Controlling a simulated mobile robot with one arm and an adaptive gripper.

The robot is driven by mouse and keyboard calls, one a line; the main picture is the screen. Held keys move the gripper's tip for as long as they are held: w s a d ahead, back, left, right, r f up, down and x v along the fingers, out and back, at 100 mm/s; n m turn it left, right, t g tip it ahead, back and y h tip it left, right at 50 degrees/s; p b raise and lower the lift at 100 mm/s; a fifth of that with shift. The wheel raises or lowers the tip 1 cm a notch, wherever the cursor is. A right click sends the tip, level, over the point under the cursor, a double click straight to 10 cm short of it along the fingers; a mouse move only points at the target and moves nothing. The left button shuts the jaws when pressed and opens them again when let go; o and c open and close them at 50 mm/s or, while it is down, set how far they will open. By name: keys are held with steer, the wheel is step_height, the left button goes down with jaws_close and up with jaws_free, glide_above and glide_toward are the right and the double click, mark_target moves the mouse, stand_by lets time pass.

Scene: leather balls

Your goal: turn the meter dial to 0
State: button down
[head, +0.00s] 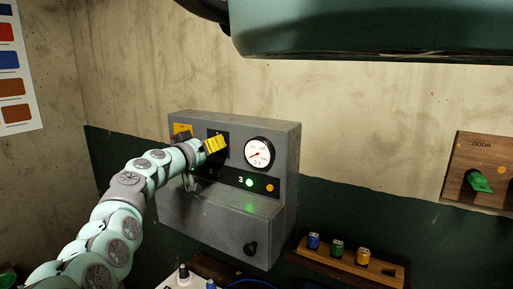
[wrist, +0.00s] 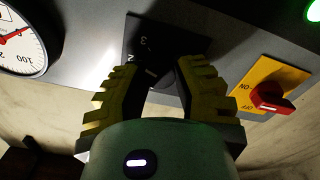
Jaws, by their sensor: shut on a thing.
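The meter dial (wrist: 154,74) is a dark knob on a black plate (wrist: 150,38) marked with numbers, "3" and "2" legible in the wrist view. My gripper (wrist: 160,66) has yellow ridged fingers on both sides of the knob, shut on it. The knob is mostly in shadow, and I cannot read its setting. In the head view my gripper (head: 216,143) is at the grey box's (head: 225,228) front, covering the knob and part of the plate. The round white gauge (head: 258,153) is to the right, its red needle visible.
A glowing "3" and green light (head: 249,183) are below the gauge. A red switch (wrist: 270,97) on a yellow ON/OFF plate is close beside my gripper. A wooden rack (head: 346,262) holds coloured cylinders; a green door handle (head: 479,182) is far right.

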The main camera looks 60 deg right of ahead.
steer(key=shift+w+f+n+p, duration=0.15)
steer(key=shift+n+p, duration=0.4)
steer(key=shift+n, duration=3.1)
steer(key=shift+s+f+n+p, duration=0.1)
steer(key=shift+n+p, duration=0.45)
steer(key=shift+n, duration=3.15)
steer(key=shift+w+f+n+p, duration=0.15)
steer(key=shift+n+p, duration=0.4)
steer(key=shift+n, duration=3.1)
steer(key=shift+s, duration=0.1)
steer(key=c, duration=0.7)
jaws_free()
steer(key=shift+r, duration=0.1)
steer(key=shift+o, duration=0.2)
